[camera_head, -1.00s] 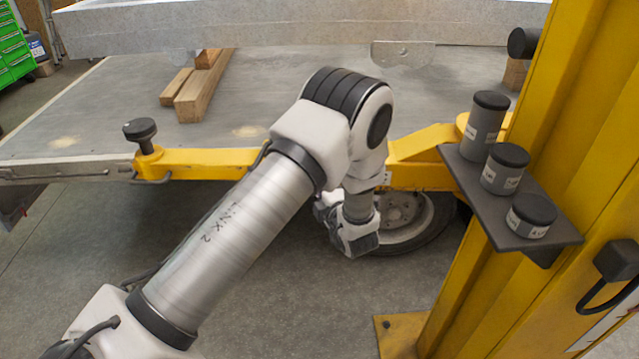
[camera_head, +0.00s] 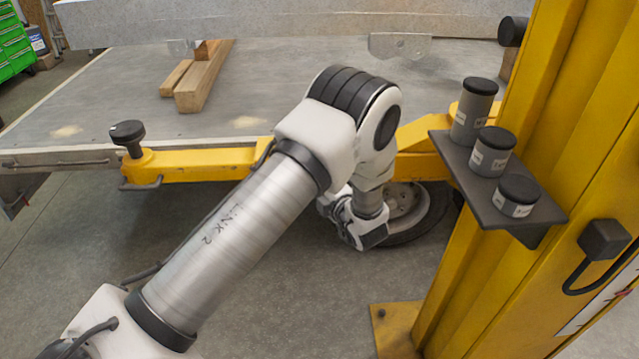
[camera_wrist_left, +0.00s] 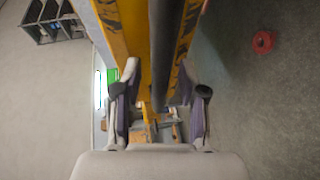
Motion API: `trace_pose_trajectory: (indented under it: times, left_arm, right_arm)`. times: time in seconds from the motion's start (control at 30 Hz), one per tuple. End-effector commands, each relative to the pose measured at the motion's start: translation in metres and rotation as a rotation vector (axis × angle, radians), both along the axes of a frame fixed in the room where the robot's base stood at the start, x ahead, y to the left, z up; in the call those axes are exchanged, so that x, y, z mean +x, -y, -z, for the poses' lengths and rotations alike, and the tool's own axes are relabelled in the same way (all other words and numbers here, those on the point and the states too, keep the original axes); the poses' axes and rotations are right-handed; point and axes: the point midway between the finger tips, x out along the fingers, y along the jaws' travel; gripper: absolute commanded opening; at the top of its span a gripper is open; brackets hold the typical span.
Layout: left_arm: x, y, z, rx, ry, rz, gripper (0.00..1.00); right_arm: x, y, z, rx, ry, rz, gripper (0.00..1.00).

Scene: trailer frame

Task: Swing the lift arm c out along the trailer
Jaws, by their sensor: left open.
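In the head view a yellow lift arm (camera_head: 205,163) runs from the post at the right to the left along the trailer edge. A black round pad (camera_head: 127,131) stands on its left end. My own arm covers its middle. My left wrist hangs in front of the wheel, below the lift arm; its fingertips cannot be made out there. In the left wrist view my left gripper (camera_wrist_left: 160,84) is open, with one finger on each side of a yellow beam (camera_wrist_left: 119,30) and a dark bar (camera_wrist_left: 166,45). I cannot tell whether the fingers touch either. My right gripper is not seen.
The yellow post (camera_head: 570,120) stands at the right with a dark shelf (camera_head: 466,172) carrying three grey cylinders. A wheel (camera_head: 412,222) lies behind my wrist. Wooden blocks (camera_head: 205,85) sit on the grey deck.

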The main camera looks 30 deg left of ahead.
Motion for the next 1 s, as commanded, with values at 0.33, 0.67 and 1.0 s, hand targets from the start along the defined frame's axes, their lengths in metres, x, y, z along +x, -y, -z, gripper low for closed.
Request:
trace_pose_trajectory:
  times: [0.33,0.67,1.0]
  left_arm:
    - [-0.014,0.028,-0.006,0.003,0.000,0.006,0.41]
    - [-0.036,0.065,-0.014,0.000,0.000,0.000,0.41]
    - [-0.036,0.064,-0.013,0.000,0.000,0.000,0.41]
  right_arm:
    - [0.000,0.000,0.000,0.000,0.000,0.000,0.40]
    - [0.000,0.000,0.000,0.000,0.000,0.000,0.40]
    - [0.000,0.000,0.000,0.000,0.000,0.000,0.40]
